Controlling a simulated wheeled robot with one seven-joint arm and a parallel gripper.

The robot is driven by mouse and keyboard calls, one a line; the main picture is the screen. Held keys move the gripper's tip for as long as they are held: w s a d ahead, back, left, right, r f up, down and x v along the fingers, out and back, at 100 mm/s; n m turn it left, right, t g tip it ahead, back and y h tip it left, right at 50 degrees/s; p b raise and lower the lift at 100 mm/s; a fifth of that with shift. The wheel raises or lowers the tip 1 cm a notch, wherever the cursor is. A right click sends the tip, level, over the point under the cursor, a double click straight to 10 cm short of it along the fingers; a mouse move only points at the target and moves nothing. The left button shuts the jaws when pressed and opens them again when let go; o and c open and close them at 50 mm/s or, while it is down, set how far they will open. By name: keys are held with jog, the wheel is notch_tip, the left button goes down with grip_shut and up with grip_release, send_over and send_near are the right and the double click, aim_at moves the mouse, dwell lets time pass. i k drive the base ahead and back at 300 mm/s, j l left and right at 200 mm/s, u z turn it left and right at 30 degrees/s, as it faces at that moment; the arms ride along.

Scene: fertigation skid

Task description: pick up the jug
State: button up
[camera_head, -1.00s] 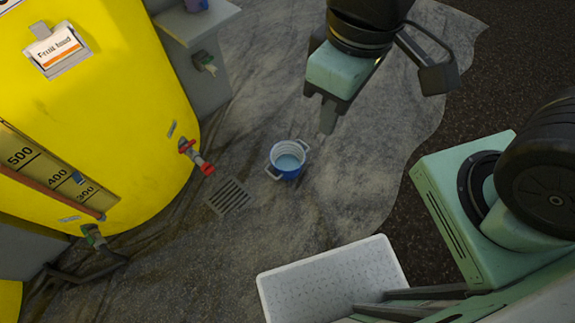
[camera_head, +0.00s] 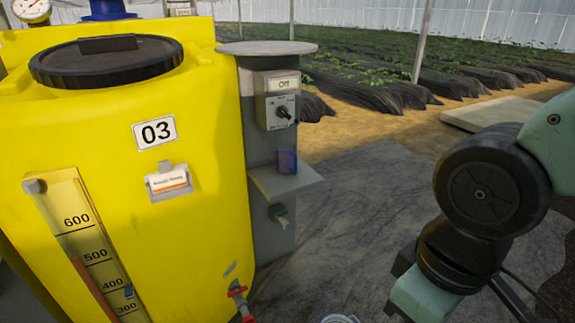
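No thing that I can surely call the jug shows. The white rim of a round vessel (camera_head: 340,319) shows at the bottom edge; the rest of it is cut off. A small blue-purple item (camera_head: 287,161) stands on the grey shelf of the post; I cannot tell whether it is a jug. My gripper (camera_head: 408,307) is at the lower right, to the right of the rim. Its green body shows, but its fingertips are below the picture, so its opening is hidden.
A large yellow tank (camera_head: 120,220) marked 03 fills the left, with a red-handled valve (camera_head: 240,300) low on its side. A grey post (camera_head: 268,215) with a switch box (camera_head: 278,100) stands beside it. Dark sheeting (camera_head: 350,220) covers open ground. Planted rows lie behind.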

aim_at(286, 159)
jog(key=i+j, duration=0.6)
jog(key=i+j+z, duration=0.1)
jog(key=i+j, duration=0.5)
jog(key=j, duration=0.1)
